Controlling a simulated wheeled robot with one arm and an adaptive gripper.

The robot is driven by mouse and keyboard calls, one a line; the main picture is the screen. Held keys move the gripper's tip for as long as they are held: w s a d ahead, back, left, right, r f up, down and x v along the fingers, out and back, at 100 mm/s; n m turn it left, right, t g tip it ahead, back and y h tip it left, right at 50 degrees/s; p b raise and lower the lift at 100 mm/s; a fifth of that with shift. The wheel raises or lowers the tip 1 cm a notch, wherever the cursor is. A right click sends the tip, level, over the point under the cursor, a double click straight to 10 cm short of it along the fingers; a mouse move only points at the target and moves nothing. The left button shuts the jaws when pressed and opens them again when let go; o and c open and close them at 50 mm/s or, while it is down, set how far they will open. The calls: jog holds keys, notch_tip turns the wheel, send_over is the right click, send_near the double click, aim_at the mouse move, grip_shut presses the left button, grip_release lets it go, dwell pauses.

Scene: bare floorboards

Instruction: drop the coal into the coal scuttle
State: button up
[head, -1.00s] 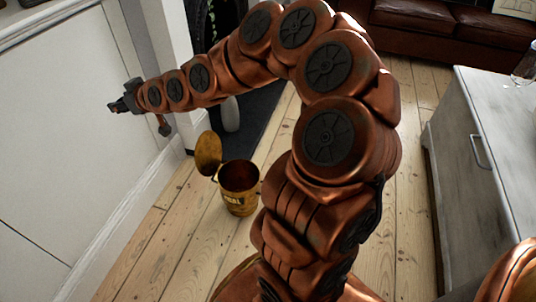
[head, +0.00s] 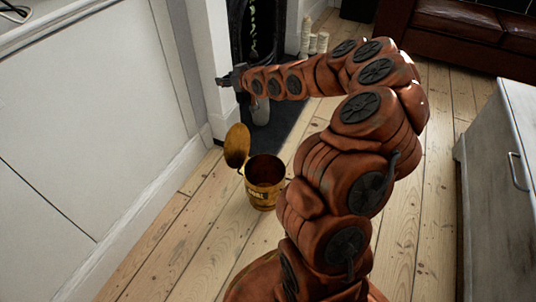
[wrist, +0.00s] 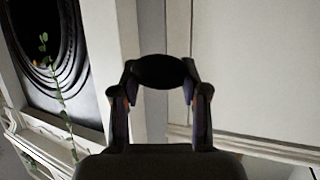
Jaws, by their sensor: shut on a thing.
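The coal scuttle (head: 264,192) is a brass-coloured bucket with dark lettering on its front. It stands upright on the floorboards in the head view, with its round lid (head: 237,146) swung open on the left side. My gripper (head: 222,81) is above and to the left of the scuttle, near the white wall edge. In the wrist view my gripper (wrist: 159,84) is shut on a dark rounded lump, the coal (wrist: 160,71), held between both fingertips. The coal is hard to make out in the head view. The scuttle is not in the wrist view.
A white panelled wall (head: 90,120) runs along the left. A fireplace with a dark hearth (head: 270,128) lies behind the scuttle. A grey cabinet (head: 500,190) stands at the right, and a brown leather sofa (head: 460,35) at the back. Floor around the scuttle is clear.

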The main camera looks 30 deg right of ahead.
jog(key=s+d+f+n+y+p, duration=0.1)
jog(key=s+d+f, duration=0.1)
jog(key=d+f, duration=0.45)
jog(key=s+d+f+n+y, duration=0.1)
jog(key=d+f, duration=0.3)
jog(key=f, duration=0.6)
jog(key=s+a+f+n+g+y+b, duration=0.1)
jog(key=s+f, duration=0.4)
jog(key=f, duration=0.4)
jog(key=s+a+f+n+g+y+b, duration=0.1)
jog(key=s+f, duration=0.3)
jog(key=f, duration=0.6)
jog(key=shift+s+a+f+n+y+b, duration=0.2)
jog(key=shift+s+a+n+y+b, duration=0.25)
jog(key=shift+a, duration=0.35)
jog(key=shift+w, duration=0.1)
jog(key=o, duration=1.2)
jog(key=shift+o, duration=0.2)
